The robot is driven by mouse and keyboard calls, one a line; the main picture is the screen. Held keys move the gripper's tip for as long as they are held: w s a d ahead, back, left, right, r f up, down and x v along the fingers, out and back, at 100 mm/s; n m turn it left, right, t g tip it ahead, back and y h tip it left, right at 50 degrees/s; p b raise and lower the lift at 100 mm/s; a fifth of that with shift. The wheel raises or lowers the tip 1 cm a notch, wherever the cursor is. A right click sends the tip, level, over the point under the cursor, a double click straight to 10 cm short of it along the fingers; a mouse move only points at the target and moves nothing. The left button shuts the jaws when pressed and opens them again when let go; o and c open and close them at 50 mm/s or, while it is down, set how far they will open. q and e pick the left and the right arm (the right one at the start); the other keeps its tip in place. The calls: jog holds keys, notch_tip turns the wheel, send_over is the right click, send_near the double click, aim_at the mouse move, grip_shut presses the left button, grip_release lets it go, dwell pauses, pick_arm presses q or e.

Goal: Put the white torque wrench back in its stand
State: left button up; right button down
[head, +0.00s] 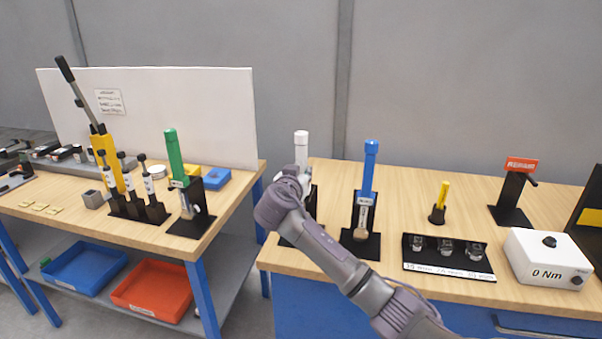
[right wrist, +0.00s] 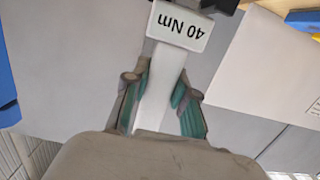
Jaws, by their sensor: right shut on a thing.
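The white torque wrench (head: 301,145) stands upright at the left end of the right-hand bench in the head view. My right gripper (head: 292,177) is shut around its white shaft. In the right wrist view the gripper (right wrist: 160,92) has its teal pads on both sides of the white shaft, below a "40 Nm" label (right wrist: 180,27). A black stand (head: 312,201) shows just behind and right of the gripper. My arm hides the lower wrench and much of the stand, so I cannot tell whether the wrench is seated. My left gripper is not in view.
A blue wrench (head: 368,170) in its black stand is close on the right. A green wrench (head: 174,155) stands on the left bench across a gap. Further right are a yellow tool (head: 441,197), a black tray (head: 418,264) and a "0 Nm" box (head: 530,255).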

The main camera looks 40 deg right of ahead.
jog(key=shift+f+b, duration=0.3)
jog(key=shift+b, duration=0.15)
